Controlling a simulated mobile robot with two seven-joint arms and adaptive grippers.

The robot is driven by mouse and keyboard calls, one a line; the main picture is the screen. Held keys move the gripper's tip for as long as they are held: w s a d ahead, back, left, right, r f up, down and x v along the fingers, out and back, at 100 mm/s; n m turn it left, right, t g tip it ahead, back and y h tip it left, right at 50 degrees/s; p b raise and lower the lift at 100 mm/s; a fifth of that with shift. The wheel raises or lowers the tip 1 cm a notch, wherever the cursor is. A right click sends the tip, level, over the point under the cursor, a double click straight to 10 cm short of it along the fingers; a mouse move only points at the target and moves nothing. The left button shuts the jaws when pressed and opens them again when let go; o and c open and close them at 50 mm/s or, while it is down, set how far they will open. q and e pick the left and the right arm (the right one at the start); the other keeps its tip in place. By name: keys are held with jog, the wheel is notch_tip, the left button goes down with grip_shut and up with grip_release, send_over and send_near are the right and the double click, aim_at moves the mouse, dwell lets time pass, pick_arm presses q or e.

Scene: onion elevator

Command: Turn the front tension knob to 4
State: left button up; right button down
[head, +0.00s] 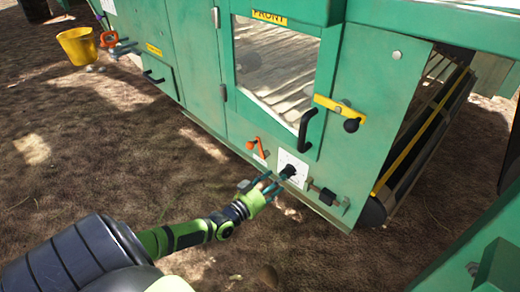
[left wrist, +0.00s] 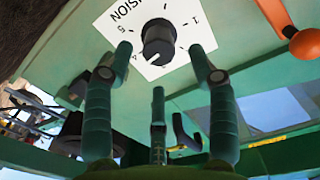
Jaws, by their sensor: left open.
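The front tension knob is a round black knob (left wrist: 158,40) on a white dial plate (left wrist: 105,22) with printed numbers; 1, 4 and 5 are readable. A pale mark on the knob's rim points down and left in the left wrist view, near the 4; I cannot tell whether it lines up exactly. In the head view the plate (head: 301,163) sits low on the green front panel. My left gripper (head: 270,186) is open just before the knob. In the left wrist view its fingers (left wrist: 160,62) are spread either side of the knob, apparently not gripping it. My right gripper is not in view.
An orange lever (head: 257,150) is left of the dial, and a dark latch (head: 325,195) is right of it. A black door handle (head: 307,128) stands out above. Bare soil lies in front of the machine.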

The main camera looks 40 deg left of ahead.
pick_arm(q)
jog(key=s, duration=0.7)
jog(key=shift+s+a, duration=0.3)
jog(key=shift+s, duration=0.1)
